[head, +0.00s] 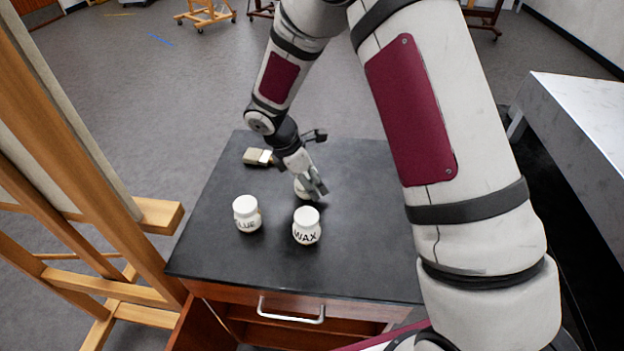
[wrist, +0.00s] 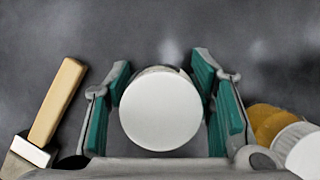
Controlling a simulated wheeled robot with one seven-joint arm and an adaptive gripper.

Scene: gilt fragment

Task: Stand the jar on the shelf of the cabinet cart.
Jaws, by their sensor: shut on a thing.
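A white-lidded jar (head: 300,188) stands on the black top of the cabinet cart (head: 215,262), partly hidden by my gripper (head: 311,186). My gripper is shut on this jar. In the wrist view its round white lid (wrist: 160,110) sits between the teal pads of my gripper (wrist: 162,95); its label is hidden. Two other white-lidded jars stand nearer the front of the top: one whose label reads "LUE" (head: 247,213) and one marked WAX (head: 306,225). Below the drawer (head: 330,307) of the cart, part of an open compartment with a wooden shelf (head: 300,332) shows.
A flat brush (head: 258,157) lies behind the jars and shows left in the wrist view (wrist: 45,120). Another jar (wrist: 295,145) is close to the right finger there. A cabinet door (head: 190,328) hangs open at the front left. A wooden easel (head: 75,150) stands left, a grey table (head: 590,110) right.

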